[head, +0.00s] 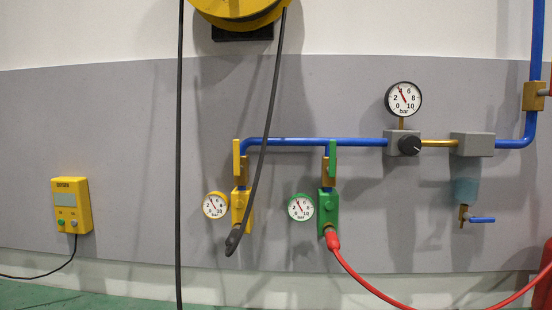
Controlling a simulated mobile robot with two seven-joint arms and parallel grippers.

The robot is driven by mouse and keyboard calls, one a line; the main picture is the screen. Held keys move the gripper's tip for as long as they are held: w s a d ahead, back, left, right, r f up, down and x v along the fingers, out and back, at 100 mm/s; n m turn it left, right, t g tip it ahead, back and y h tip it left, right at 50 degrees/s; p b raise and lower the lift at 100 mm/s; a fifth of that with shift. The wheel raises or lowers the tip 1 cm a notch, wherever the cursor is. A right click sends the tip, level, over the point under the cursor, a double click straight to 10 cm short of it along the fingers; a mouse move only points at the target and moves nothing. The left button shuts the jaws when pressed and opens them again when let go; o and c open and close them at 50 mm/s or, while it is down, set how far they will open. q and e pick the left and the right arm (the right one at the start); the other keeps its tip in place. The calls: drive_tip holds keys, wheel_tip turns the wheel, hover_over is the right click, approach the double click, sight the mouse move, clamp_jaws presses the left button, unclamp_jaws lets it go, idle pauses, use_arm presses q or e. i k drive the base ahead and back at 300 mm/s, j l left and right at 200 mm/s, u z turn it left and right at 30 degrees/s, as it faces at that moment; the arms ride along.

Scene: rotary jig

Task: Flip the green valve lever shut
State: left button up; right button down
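The green valve lever (333,158) stands upright at the top of a drop from the blue pipe, on the grey wall panel. Below it is a brass valve body, then a green coupling (328,203) with a red hose end (332,240) plugged into its bottom. A small round gauge (301,207) sits at the coupling's left, its red needle pointing up and left. Neither of my grippers shows in the head view, and nothing touches the lever.
A similar yellow lever (236,160) and yellow coupling (238,205) stand to the left, with a dark hose (268,120) hanging from a yellow reel (238,10). A regulator gauge (403,99) is to the right. A yellow box (71,205) hangs far left.

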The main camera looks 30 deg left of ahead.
sight(331, 169)
drive_tip(key=u, duration=0.7)
